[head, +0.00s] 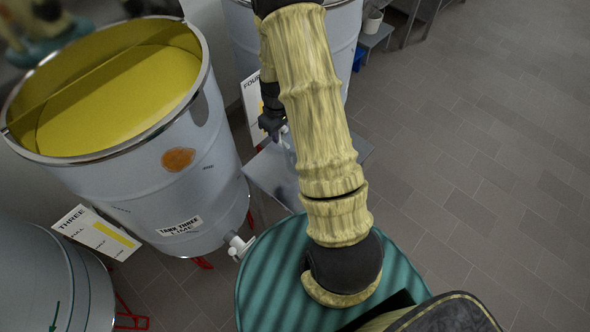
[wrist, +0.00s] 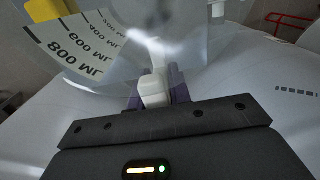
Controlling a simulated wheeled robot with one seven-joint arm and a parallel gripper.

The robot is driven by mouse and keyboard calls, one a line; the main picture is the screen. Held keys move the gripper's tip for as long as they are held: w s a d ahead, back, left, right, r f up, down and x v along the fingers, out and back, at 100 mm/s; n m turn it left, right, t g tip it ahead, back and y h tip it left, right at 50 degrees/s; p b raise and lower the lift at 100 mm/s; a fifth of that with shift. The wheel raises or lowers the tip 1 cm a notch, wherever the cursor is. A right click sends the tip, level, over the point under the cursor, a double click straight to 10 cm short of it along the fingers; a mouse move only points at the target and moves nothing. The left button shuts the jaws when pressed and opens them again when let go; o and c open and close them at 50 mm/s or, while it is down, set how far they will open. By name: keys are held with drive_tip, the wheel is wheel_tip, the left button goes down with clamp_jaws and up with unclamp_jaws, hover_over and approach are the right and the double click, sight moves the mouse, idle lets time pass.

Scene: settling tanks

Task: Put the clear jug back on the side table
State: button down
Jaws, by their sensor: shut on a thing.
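The clear jug (wrist: 105,62) fills the upper part of the wrist view, with dark volume marks such as 800 ML on its wall. My gripper (wrist: 157,88) is shut on the jug's pale handle, between its purple finger pads. In the head view my gripper (head: 271,122) is partly hidden behind my arm, and only a pale bit of the jug (head: 289,143) shows beside it. The grey side table (head: 268,178) is below them, between tank three and tank four. I cannot tell whether the jug touches the table top.
Tank three (head: 190,170), open and holding yellow liquid, stands close on the left with a tap at its foot. Tank four (head: 343,25) is behind my arm. Another grey table (head: 373,38) with a white pot is farther back. The tiled floor at right is clear.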

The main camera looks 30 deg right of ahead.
wheel_tip(320, 180, down, 6)
drive_tip(key=shift+w+r+p, duration=0.1)
drive_tip(key=shift+r+p, duration=0.15)
drive_tip(key=shift+p, duration=0.5)
wheel_tip(320, 180, down, 3)
drive_tip(key=shift+f+p, duration=0.15)
drive_tip(key=shift+p, duration=0.5)
drive_tip(key=shift+f, duration=0.4)
drive_tip(key=shift+f, duration=0.1)
drive_tip(key=shift+f, duration=0.15)
drive_tip(key=c, duration=1.3)
unclamp_jaws()
